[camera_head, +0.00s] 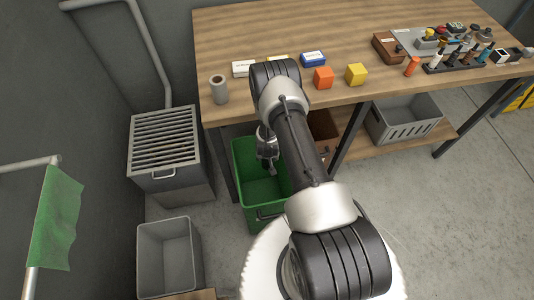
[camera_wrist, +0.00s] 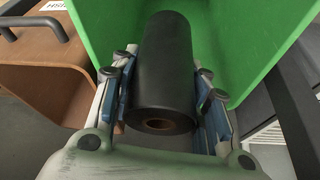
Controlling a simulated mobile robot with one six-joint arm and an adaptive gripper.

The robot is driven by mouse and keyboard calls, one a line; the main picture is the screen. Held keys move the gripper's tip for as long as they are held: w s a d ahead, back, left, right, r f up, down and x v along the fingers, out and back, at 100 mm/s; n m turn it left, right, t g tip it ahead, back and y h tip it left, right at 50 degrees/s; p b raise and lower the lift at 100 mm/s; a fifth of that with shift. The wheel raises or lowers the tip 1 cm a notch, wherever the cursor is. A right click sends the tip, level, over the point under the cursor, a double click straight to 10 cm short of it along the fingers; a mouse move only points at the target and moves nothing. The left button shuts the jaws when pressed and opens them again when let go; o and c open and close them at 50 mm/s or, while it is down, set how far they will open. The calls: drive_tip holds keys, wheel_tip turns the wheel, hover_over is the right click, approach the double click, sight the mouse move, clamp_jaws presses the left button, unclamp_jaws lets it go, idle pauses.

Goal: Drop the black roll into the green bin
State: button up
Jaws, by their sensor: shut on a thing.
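The black roll (camera_wrist: 163,75) lies between the two fingers of my gripper (camera_wrist: 166,110) in the wrist view, with its brown core facing the camera. My gripper is shut on it, one finger on each side. The green bin (camera_wrist: 235,30) is right behind and around the roll in that view. In the head view the green bin (camera_head: 247,207) stands on the floor beside the table, and my gripper (camera_head: 267,165) is over its opening. My arm hides part of the bin, and I cannot make out the roll there.
A wooden table (camera_head: 300,25) holds a grey roll (camera_head: 219,89), an orange cube (camera_head: 323,77), a yellow cube (camera_head: 356,74) and tools. A grey bin (camera_head: 168,257) and a slatted metal box (camera_head: 165,140) stand left. A brown bin (camera_wrist: 50,85) adjoins the green one.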

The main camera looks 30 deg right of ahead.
wheel_tip(320, 180, down, 4)
drive_tip(key=shift+w+f+b, duration=0.1)
drive_tip(key=shift+b, duration=1.1)
drive_tip(key=o, duration=1.2)
drive_tip(key=v, duration=1.2)
